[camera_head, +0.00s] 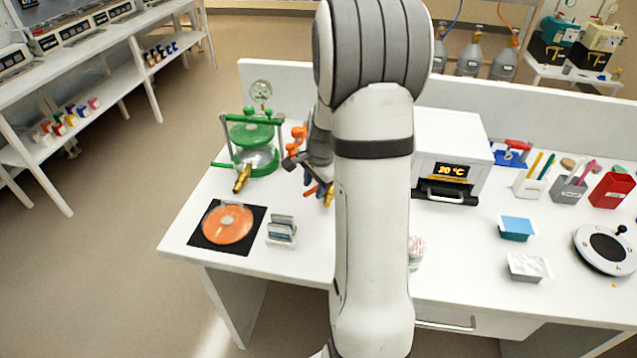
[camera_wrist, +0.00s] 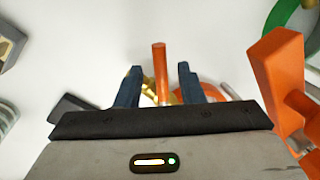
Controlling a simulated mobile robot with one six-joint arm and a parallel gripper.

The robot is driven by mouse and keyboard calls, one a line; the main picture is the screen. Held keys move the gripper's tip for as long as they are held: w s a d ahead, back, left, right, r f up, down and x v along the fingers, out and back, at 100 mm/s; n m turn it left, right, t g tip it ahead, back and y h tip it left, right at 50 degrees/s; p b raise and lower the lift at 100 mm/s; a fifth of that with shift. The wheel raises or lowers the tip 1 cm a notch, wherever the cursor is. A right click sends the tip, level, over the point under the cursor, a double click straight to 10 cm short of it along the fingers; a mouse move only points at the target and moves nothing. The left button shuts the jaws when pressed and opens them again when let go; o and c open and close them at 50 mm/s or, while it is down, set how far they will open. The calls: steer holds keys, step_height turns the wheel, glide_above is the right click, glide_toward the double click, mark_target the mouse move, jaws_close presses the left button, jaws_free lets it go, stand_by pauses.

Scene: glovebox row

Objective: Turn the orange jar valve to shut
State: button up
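The orange jar valve has an orange lever (camera_wrist: 159,62) on a brass body (camera_wrist: 172,97). In the wrist view the lever stands between the two dark blue fingers of my gripper (camera_wrist: 160,67), with a gap on each side. My gripper is open. In the head view the lever's tip (camera_head: 311,190) and the brass valve end (camera_head: 329,198) show just left of my arm. The orange jar's frame (camera_head: 298,134) shows in part there. An orange frame post (camera_wrist: 278,75) stands at right in the wrist view. My arm hides most of the jar.
A green-framed jar (camera_head: 254,157) with its own brass valve (camera_head: 241,179) stands to the left. An orange lid (camera_head: 228,223) lies on a black mat (camera_head: 197,238), beside a small rack (camera_head: 281,231). A white oven (camera_head: 455,150) stands to the right of my arm.

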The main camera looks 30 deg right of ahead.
step_height(320, 180, up, 8)
steer(key=s+b, duration=0.1)
steer(key=shift+s+d+f, duration=0.15)
steer(key=shift+s+f, duration=0.05)
steer(key=shift+s, duration=0.05)
steer(key=shift+c, duration=0.2)
